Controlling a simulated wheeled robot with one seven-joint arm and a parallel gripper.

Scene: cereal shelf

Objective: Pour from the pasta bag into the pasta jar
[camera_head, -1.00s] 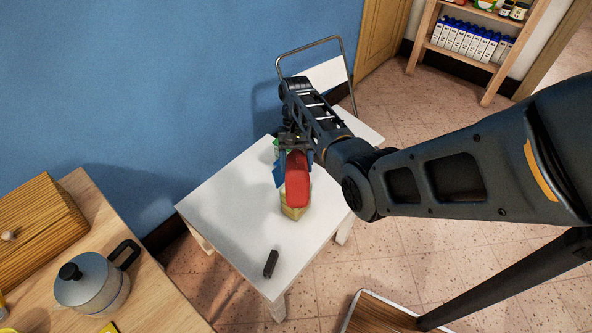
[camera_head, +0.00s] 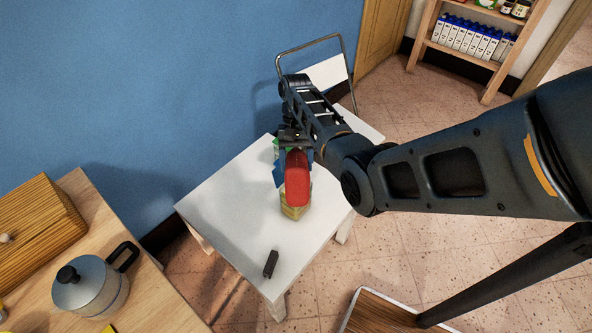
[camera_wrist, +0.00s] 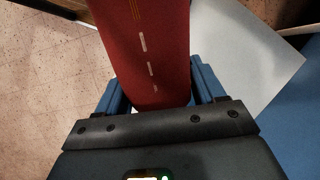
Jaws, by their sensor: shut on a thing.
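My gripper (camera_head: 294,160) has blue fingers and is shut on a red packet, which I take to be the pasta bag (camera_head: 297,182). In the wrist view the bag (camera_wrist: 155,50) is a long red shape between the two blue fingers of my gripper (camera_wrist: 160,90). In the head view it is over the white table. A yellowish container, perhaps the pasta jar (camera_head: 294,210), stands on the table just below the bag's near end in the picture. The bag hides its upper part, so I cannot tell whether they touch or whether anything is pouring.
The white table (camera_head: 225,210) has a small black object (camera_head: 271,263) near its front corner. Something green (camera_head: 276,147) shows partly behind my gripper. A metal-framed chair (camera_head: 330,72) stands behind. The table's left part is clear.

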